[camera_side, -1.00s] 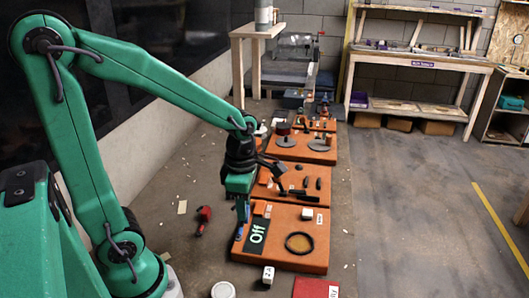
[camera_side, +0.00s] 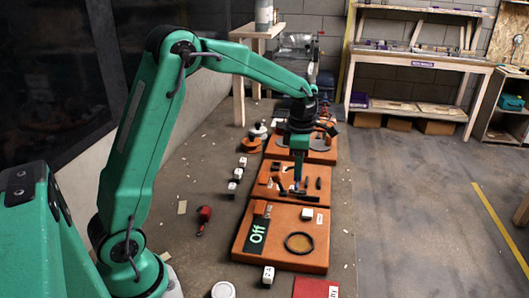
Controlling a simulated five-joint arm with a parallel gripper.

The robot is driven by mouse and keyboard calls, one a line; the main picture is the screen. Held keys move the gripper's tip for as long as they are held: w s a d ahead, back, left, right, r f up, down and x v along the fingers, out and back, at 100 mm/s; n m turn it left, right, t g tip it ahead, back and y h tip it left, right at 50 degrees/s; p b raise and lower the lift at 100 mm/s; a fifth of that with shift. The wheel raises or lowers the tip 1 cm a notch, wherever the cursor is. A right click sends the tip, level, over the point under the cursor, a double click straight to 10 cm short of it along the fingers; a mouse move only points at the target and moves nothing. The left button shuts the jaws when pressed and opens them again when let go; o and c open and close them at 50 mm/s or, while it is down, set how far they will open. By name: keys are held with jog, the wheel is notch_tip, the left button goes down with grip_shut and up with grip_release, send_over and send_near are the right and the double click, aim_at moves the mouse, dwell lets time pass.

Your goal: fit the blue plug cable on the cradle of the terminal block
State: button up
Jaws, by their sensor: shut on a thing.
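My gripper (camera_side: 297,184) points down over the second orange board (camera_side: 259,190) from the front. It is shut on a small blue thing (camera_side: 297,187), which I take to be the blue plug cable; only a bit of it shows between and below the jaws. Small black parts (camera_side: 306,198) stand on that board around the jaws. I cannot tell which of them is the terminal block's cradle, nor whether the blue plug touches it.
The front orange board (camera_side: 285,261) carries an "Off" panel (camera_side: 257,232), a black ring (camera_side: 299,243) and a white block (camera_side: 307,213). A red tool (camera_side: 204,214) and several white cubes (camera_side: 238,173) lie left of the boards. A further board with grey discs (camera_side: 273,144) stands behind.

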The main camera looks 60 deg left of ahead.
jog(key=w+a+f, duration=0.4)
jog(key=w+a, duration=0.1)
jog(key=w, duration=0.6)
jog(key=shift+f, duration=0.4)
jog(key=shift+f, duration=2.45)
jog(key=shift+f, duration=0.2)
jog(key=o, duration=1)
notch_tip(320, 180, up, 8)
jog(key=shift+f, duration=0.1)
